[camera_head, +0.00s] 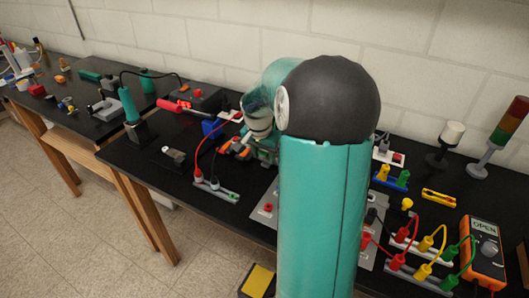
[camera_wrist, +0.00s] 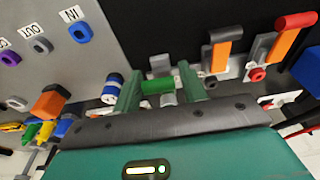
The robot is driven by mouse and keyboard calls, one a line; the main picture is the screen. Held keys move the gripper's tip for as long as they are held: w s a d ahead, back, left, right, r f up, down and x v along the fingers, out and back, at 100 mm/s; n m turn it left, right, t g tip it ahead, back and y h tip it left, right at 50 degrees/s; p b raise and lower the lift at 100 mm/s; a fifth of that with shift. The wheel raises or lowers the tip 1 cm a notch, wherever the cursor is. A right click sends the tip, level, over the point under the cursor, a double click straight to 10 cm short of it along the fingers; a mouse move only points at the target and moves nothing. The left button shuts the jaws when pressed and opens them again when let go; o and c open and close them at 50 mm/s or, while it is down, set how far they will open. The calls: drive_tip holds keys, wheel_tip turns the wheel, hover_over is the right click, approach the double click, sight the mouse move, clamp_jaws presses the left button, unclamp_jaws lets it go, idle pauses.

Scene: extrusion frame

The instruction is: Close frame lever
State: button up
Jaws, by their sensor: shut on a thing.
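My gripper (camera_wrist: 158,76) shows in the wrist view with its two green fingers on either side of a small green handle (camera_wrist: 157,87). The fingers look shut on it. Grey parts sit just behind and below the handle; whether it belongs to the frame lever is not clear. To the right are two upright levers, one orange with a dark cap (camera_wrist: 221,52) and one orange with a red cap (camera_wrist: 291,38). In the head view my arm hides most of the gripper, and orange lever parts (camera_head: 237,148) show just left of it.
In the head view, cables and a plug strip (camera_head: 216,190) lie left of my arm, and a multimeter (camera_head: 484,253) lies at right.

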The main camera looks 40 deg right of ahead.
sight(266, 162)
drive_tip(key=h, duration=0.2)
drive_tip(key=a+f+t+h, duration=0.1)
drive_tip(key=h, duration=0.1)
drive_tip(key=shift+s+a+f+t, duration=0.1)
drive_tip(key=shift+t, duration=0.2)
drive_tip(key=shift+s+a+f+t+h, duration=0.1)
drive_tip(key=shift+f+t+h, duration=0.2)
drive_tip(key=shift+h, duration=0.6)
drive_tip(key=shift+f+t+h, duration=0.2)
drive_tip(key=shift+f+h, duration=0.15)
drive_tip(key=shift+h, duration=0.55)
drive_tip(key=shift+f, duration=0.1)
drive_tip(key=o, duration=0.9)
drive_tip(key=shift+o, duration=0.2)
drive_tip(key=v, duration=1.3)
drive_tip(key=shift+s+a, duration=0.2)
drive_tip(key=shift+a, duration=0.2)
